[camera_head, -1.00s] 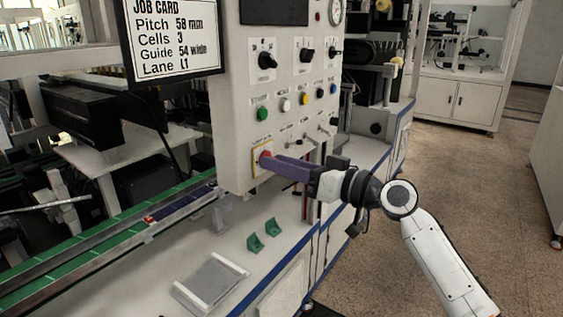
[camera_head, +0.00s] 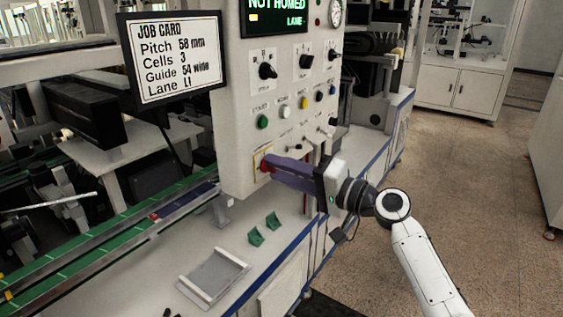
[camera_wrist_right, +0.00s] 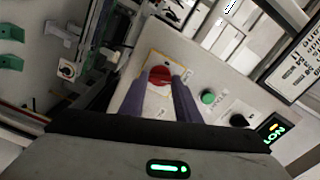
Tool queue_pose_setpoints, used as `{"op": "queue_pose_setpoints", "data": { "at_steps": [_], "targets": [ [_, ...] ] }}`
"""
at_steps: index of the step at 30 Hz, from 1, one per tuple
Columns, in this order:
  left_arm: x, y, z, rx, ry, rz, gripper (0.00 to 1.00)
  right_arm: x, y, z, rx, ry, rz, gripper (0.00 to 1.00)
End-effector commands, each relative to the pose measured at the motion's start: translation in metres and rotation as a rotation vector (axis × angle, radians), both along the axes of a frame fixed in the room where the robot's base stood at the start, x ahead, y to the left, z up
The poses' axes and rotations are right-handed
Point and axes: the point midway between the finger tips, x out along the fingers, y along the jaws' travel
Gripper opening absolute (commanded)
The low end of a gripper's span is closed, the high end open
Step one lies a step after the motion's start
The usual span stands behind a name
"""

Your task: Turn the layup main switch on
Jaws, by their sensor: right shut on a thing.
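The main switch is a red knob on a yellow-edged plate (camera_head: 257,171), low on the white control panel (camera_head: 238,150). My right gripper (camera_head: 268,163) reaches it from the right, its purple fingers shut on the knob and hiding most of it. In the right wrist view, the red knob (camera_wrist_right: 160,75) sits between the two fingertips, in front of its pale plate with a yellow outline. The display (camera_head: 274,14) at the top of the panel is lit and reads NOT HOMED and LANE. My left gripper is not in view.
Several selector knobs and coloured buttons, including a green one (camera_head: 263,122), sit above the switch. A job card screen (camera_head: 172,57) hangs to the left. Green brackets (camera_head: 256,237) and a grey tray (camera_head: 214,275) are on the bench below. The floor at right is clear.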

Motion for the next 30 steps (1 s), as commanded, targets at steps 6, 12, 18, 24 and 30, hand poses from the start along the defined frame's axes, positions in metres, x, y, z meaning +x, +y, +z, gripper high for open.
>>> {"op": "queue_pose_setpoints", "data": {
  "at_steps": [6,12,18,24,30],
  "targets": [
    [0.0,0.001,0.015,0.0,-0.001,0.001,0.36,0.0,0.0,0.002,0.103,0.144,0.001,0.07],
    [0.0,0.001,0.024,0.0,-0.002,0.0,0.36,0.0,0.0,0.001,0.169,0.235,0.001,0.07],
    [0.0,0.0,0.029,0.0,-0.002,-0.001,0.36,0.0,0.0,0.0,0.206,0.286,0.001,0.07],
    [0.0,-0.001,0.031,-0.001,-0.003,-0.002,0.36,0.0,0.0,-0.001,0.221,0.307,0.001,0.07],
    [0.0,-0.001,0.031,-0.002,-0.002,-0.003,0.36,0.0,0.0,-0.001,0.223,0.309,0.001,0.07]
  ]
}}
